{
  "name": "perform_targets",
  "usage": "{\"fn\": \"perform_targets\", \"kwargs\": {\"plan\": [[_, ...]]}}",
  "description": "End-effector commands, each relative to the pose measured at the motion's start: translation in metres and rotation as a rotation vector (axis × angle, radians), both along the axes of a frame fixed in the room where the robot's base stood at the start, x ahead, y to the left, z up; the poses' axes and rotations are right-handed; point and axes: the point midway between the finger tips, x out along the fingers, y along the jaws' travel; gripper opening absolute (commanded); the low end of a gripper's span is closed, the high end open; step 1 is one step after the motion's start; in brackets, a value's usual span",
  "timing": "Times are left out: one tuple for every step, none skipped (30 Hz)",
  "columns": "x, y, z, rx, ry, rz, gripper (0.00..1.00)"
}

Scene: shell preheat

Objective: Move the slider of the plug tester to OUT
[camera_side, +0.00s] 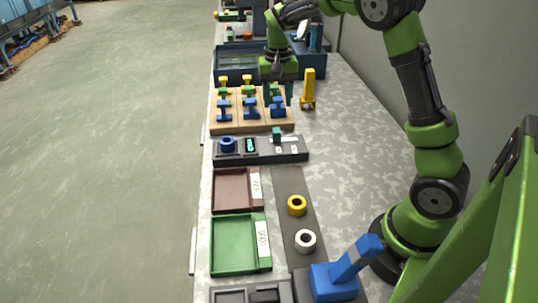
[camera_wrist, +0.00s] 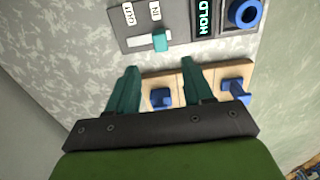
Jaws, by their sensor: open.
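The plug tester (camera_side: 239,156) is a dark grey box that also shows at the top of the wrist view (camera_wrist: 182,28). Its teal slider (camera_wrist: 160,41) sits at the right end of a light slot, by the IN label (camera_wrist: 155,10); the OUT label (camera_wrist: 128,14) is to the left. The display (camera_wrist: 204,20) reads HOLD. A blue ring-shaped socket (camera_wrist: 245,12) is at its right in the wrist view. The slider also shows in the side view (camera_side: 276,134). My gripper (camera_side: 277,98) is open and empty, over the wooden rack beyond the tester; its fingers (camera_wrist: 159,70) point towards the slider in the wrist view.
The wooden rack (camera_side: 226,126) holds several blue, green and yellow pieces. A yellow upright piece (camera_side: 308,88) stands right of the rack. Brown (camera_side: 228,190) and green (camera_side: 234,245) trays lie nearer the camera, beside yellow (camera_side: 297,206) and white (camera_side: 305,241) rings. The bench right of the tester is clear.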

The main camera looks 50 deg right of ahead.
Motion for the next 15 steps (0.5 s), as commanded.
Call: {"fn": "perform_targets", "kwargs": {"plan": [[-0.001,0.0,-0.013,0.001,0.006,0.0,0.51],[-0.001,0.0,-0.019,0.001,0.006,0.0,0.51],[-0.001,0.0,-0.028,0.001,0.006,-0.001,0.51],[-0.001,0.0,-0.035,0.001,0.005,0.0,0.51],[-0.001,0.0,-0.042,0.001,0.005,0.0,0.51],[-0.001,0.0,-0.05,0.001,0.005,0.0,0.51],[-0.001,0.0,-0.057,0.001,0.006,-0.001,0.51],[-0.001,0.0,-0.063,0.0,0.004,-0.001,0.51],[-0.001,0.0,-0.07,0.001,0.004,0.0,0.51],[-0.001,0.0,-0.076,0.001,0.004,-0.001,0.51],[-0.001,0.0,-0.081,0.0,0.004,0.0,0.51],[-0.001,0.0,-0.087,0.0,0.003,-0.001,0.51],[0.0,0.0,-0.091,0.001,0.002,-0.001,0.51],[0.0,0.0,-0.095,0.001,0.002,0.0,0.51],[0.0,0.0,-0.1,0.0,0.001,0.0,0.51]]}}
